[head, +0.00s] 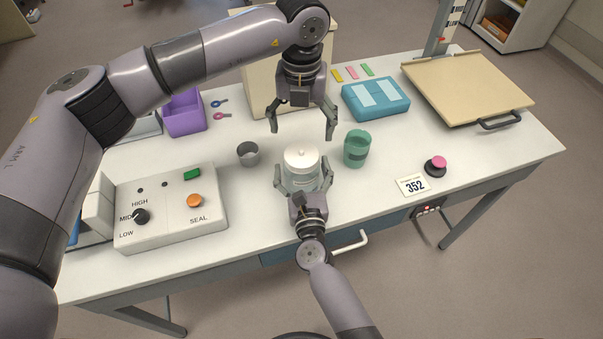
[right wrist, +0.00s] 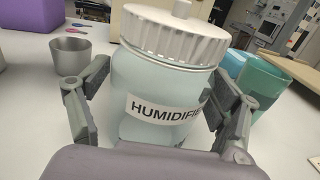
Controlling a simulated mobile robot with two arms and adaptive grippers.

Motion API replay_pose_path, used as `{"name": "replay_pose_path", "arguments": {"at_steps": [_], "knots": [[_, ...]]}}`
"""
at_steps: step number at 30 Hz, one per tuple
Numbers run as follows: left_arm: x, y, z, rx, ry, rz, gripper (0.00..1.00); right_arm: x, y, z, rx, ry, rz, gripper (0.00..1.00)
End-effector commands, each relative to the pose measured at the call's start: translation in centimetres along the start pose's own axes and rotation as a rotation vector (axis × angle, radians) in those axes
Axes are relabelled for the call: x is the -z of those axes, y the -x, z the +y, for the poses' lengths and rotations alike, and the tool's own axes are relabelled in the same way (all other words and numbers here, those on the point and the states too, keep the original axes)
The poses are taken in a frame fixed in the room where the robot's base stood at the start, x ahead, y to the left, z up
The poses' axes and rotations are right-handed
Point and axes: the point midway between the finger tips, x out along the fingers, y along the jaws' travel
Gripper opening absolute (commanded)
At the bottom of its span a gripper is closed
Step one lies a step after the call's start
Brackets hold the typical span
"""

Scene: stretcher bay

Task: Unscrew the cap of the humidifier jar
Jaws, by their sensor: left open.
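The humidifier jar (head: 304,180) stands upright on the table, a pale translucent jar with its white ribbed cap (head: 300,157) on top. In the right wrist view the jar (right wrist: 150,88) shows a HUMIDIFIER label, and the cap (right wrist: 178,38) with its small knob sits on the neck. My right gripper (head: 303,181) comes from the front, its fingers on both sides of the jar body below the cap, shut on it. My left gripper (head: 302,130) is open and empty, pointing down above and slightly behind the cap, apart from it.
A grey cup (head: 248,154) stands left of the jar and a green cup (head: 357,149) close on its right. A control box (head: 170,222) is at left, a blue case (head: 376,99) behind right. A purple bin (head: 184,113) and beige board (head: 470,85) are farther off.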

Motion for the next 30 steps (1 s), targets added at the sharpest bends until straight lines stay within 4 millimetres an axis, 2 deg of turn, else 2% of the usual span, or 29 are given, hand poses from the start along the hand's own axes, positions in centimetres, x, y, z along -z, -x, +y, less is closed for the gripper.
{"name": "replay_pose_path", "arguments": {"at_steps": [2,30], "knots": [[0.00,0.00,0.00,0.000,0.000,0.000,0.81,0.01,0.02,0.00,0.000,0.000,0.000,0.75],[0.00,0.00,0.00,0.000,-0.009,0.000,0.81,0.00,0.02,-0.01,0.000,0.001,0.000,0.13]]}}
